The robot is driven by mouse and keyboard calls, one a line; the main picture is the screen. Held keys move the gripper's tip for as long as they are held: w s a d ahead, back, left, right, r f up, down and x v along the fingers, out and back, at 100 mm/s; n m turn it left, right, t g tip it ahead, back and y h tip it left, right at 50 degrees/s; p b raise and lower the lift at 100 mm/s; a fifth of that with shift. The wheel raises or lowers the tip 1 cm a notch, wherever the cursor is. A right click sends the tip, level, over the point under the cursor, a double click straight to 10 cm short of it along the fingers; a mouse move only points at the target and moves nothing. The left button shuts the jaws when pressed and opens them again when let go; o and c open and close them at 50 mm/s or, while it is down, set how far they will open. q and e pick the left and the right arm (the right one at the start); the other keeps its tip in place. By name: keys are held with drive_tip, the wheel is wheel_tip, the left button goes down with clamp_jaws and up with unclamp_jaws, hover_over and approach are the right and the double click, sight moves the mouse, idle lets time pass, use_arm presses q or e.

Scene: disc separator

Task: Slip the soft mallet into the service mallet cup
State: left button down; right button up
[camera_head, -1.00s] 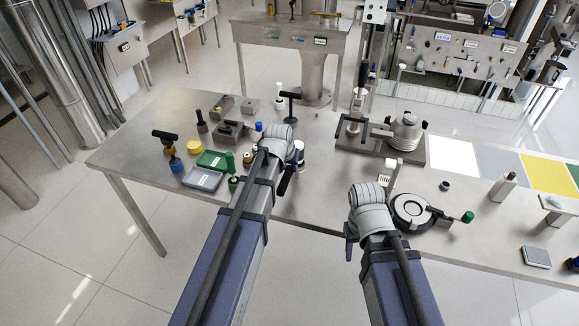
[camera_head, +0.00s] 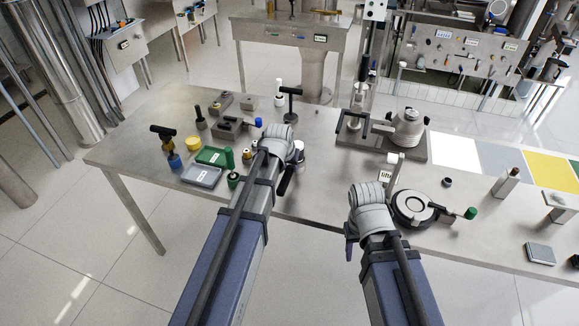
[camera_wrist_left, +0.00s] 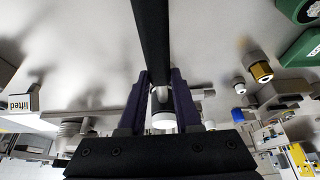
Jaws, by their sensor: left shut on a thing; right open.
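My left gripper (camera_wrist_left: 160,88) is shut on a long dark handle (camera_wrist_left: 152,40), which runs out of the top of the left wrist view. A white round end (camera_wrist_left: 163,120) shows between the fingers; I take this to be the soft mallet. In the head view the held dark part (camera_head: 286,180) hangs beside my left wrist, and a white piece (camera_head: 301,150) shows just behind it. My right gripper (camera_head: 350,238) is open and empty, off the near edge. I cannot tell which holder is the service mallet cup.
A green tray (camera_head: 212,156), a grey tray (camera_head: 201,177) and a yellow round piece (camera_head: 193,144) lie left of my left gripper. A black T-handled tool (camera_head: 290,96) stands behind it. A round black ring fixture (camera_head: 413,207) sits right of my right gripper. Coloured mats (camera_head: 548,171) lie far right.

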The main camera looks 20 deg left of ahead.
sight(280, 190)
use_arm(q)
drive_tip(key=shift+f+b, duration=0.45)
drive_tip(key=shift+f, duration=0.1)
drive_tip(key=c, duration=0.5)
unclamp_jaws()
drive_tip(key=shift+r, duration=0.1)
drive_tip(key=s, duration=1)
drive_tip(key=shift+a, duration=0.15)
wheel_tip(280, 190, up, 4)
drive_tip(key=p, duration=0.4)
